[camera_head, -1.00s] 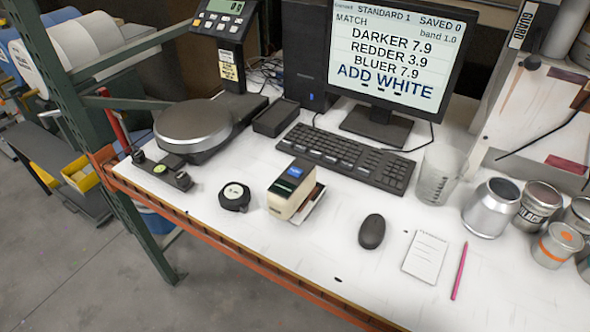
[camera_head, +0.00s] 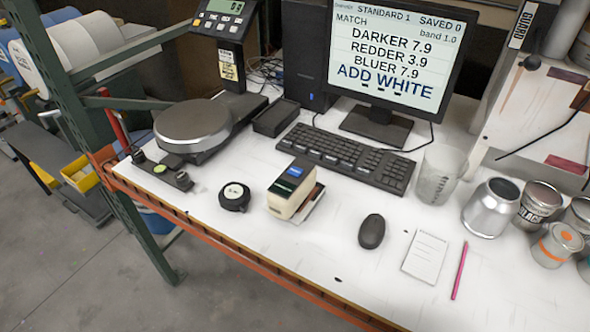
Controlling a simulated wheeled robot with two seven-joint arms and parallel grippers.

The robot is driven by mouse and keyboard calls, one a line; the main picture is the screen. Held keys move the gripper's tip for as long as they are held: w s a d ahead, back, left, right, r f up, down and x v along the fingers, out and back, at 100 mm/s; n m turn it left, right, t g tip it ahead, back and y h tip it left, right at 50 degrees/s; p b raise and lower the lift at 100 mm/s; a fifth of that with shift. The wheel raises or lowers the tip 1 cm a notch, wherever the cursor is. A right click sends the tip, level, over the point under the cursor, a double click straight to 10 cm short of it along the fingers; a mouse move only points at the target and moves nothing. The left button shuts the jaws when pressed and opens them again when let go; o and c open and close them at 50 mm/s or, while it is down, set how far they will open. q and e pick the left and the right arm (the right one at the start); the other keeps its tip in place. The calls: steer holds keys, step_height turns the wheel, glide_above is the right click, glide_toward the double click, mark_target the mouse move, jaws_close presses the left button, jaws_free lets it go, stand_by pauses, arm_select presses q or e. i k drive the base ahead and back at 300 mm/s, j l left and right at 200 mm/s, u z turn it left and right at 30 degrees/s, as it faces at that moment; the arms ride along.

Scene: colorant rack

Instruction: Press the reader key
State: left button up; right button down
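The reader (camera_head: 291,195) is a small cream and dark handheld device standing on the white bench, near the middle of the head view. Its dark top carries a small blue patch (camera_head: 295,171), and I cannot tell whether that is a key or a screen. A pale plate sticks out at its right side. A round black puck with a white face (camera_head: 234,196) sits just left of it. The monitor (camera_head: 392,52) reads "MATCH", "DARKER 7.9", "REDDER 3.9", "BLUER 7.9", "ADD WHITE". Neither of my grippers shows.
A black keyboard (camera_head: 347,158) lies behind the reader. A mouse (camera_head: 371,231), notepad (camera_head: 425,256) and pink pencil (camera_head: 459,270) lie to its right. A scale (camera_head: 193,124) stands at left. A clear cup (camera_head: 438,174) and several cans stand at right. The orange front edge (camera_head: 235,249) is close.

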mark_target(296, 172)
steer(key=j+z, duration=0.25)
steer(key=j, duration=0.25)
steer(key=j+z, duration=0.3)
steer(key=j, duration=0.25)
steer(key=j+z, duration=0.25)
steer(key=j, duration=0.25)
steer(key=k+j+z, duration=0.25)
steer(key=j, duration=0.25)
steer(key=i, duration=0.05)
